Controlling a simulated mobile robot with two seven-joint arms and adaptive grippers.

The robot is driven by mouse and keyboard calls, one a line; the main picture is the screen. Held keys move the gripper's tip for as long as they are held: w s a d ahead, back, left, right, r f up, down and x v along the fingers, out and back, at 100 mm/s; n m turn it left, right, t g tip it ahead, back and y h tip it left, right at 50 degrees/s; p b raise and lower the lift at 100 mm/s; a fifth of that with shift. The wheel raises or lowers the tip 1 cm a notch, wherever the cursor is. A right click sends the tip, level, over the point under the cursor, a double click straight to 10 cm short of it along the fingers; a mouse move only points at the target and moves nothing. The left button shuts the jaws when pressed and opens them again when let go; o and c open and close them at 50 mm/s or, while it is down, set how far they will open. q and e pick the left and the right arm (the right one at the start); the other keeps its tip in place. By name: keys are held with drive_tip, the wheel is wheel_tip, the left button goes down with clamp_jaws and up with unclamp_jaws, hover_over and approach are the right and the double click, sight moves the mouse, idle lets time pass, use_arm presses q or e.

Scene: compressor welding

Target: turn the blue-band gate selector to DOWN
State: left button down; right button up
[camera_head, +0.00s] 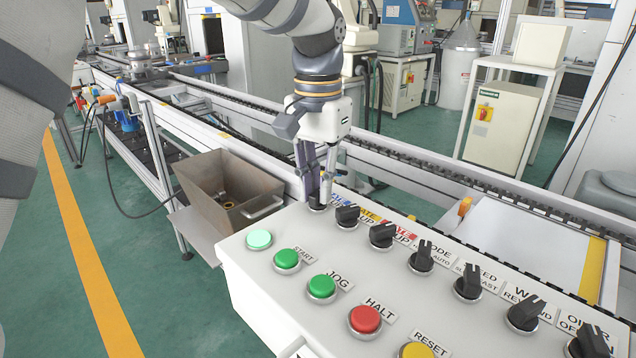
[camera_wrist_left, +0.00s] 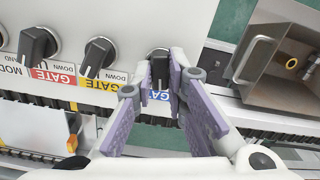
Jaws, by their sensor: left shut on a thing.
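The blue-band gate selector (camera_wrist_left: 160,66) is a black knob at the far end of the panel's selector row. Its blue label (camera_wrist_left: 161,95) shows partly below it in the left wrist view; the wording is largely hidden by the fingers. My left gripper (camera_head: 316,196) points down over this selector in the head view and mostly hides it. In the left wrist view its purple-padded fingers (camera_wrist_left: 165,83) stand on both sides of the knob, shut on it. The knob's grip looks roughly straight along the picture's vertical. My right gripper is not in view.
Close beside it stand the yellow-band selector (camera_head: 347,214) and the red-band selector (camera_head: 382,235). More black selectors follow toward the right. Coloured push buttons line the panel's (camera_head: 262,290) near side. A brown metal bin (camera_head: 222,185) stands left of the panel, and a conveyor runs behind.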

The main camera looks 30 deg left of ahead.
sight(318, 192)
use_arm(q)
drive_tip(key=shift+n, duration=1)
drive_tip(key=c, duration=1.6)
unclamp_jaws()
wheel_tip(318, 192, up, 12)
